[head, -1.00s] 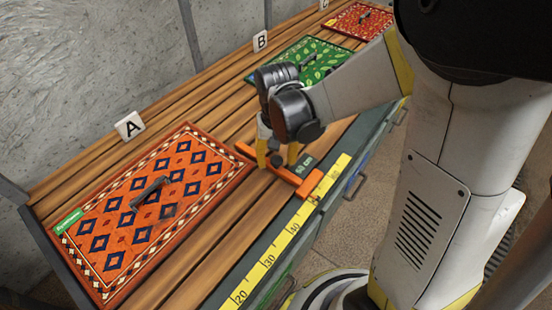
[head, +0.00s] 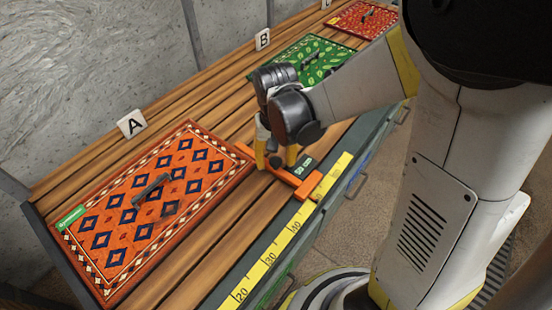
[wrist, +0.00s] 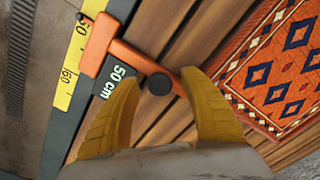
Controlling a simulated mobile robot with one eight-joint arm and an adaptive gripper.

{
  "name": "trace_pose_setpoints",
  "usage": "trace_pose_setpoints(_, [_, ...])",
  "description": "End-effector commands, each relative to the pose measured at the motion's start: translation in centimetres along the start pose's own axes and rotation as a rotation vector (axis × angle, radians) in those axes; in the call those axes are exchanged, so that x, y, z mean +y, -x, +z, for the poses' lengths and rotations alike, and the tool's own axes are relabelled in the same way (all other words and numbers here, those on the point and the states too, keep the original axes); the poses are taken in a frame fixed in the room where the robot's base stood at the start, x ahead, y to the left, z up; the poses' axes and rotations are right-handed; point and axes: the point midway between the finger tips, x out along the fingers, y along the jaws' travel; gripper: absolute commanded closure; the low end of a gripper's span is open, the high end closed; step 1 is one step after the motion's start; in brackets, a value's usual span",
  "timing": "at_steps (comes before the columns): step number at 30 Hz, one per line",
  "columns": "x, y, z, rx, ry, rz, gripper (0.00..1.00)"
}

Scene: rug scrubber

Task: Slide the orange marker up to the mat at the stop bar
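The orange marker (head: 287,173) is a T-shaped bar lying across the slatted table, with a black knob (wrist: 159,83) and a "50 cm" label. Its wide end sits by the yellow scale. My gripper (head: 276,159) is down over it with its two yellow fingers apart, also seen in the wrist view (wrist: 158,84); the knob is between them with gaps showing. The orange diamond-patterned mat (head: 160,195) lies left of the marker, its edge close to the bar's far end. Whether they touch is hidden by a finger. A stop bar is not clearly identifiable.
A yellow scale (head: 268,258) runs along the table's front edge. A green leafy mat (head: 322,62) and a red mat (head: 362,20) lie further back. Placards A (head: 132,123) and B (head: 263,39) stand along the wall side. Bare slats lie in front of the diamond mat.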

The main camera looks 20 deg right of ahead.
Motion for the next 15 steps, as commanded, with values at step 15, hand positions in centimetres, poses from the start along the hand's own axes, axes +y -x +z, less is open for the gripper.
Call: trace_pose_setpoints(15, [0.0, 4.2, 0.0, 0.001, 0.000, 0.000, 0.48])
